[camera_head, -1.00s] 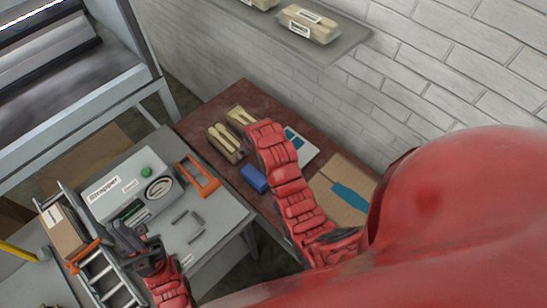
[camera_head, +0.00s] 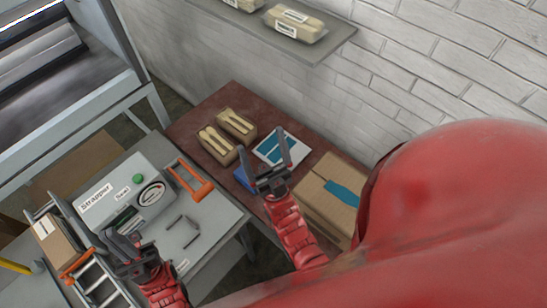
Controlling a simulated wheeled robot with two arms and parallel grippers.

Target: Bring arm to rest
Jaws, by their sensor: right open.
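My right gripper (camera_head: 275,166) is open and empty. It points away from me over the brown-red table, above the blue box and the white-and-blue packet. My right arm (camera_head: 295,232) comes up from the bottom middle. My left gripper (camera_head: 118,240) is at the lower left, above the grey table's front edge, beside the roller rack. Its dark jaws are small and I cannot tell whether they are open.
On the brown-red table (camera_head: 200,117) are two boxes of wooden spoons (camera_head: 217,146) (camera_head: 237,123), a blue box (camera_head: 242,180), a packet (camera_head: 278,148) and a cardboard box (camera_head: 330,195). The strapper (camera_head: 125,195) and an orange-handled tool (camera_head: 192,182) stand on the grey table. A shelf (camera_head: 338,35) hangs above.

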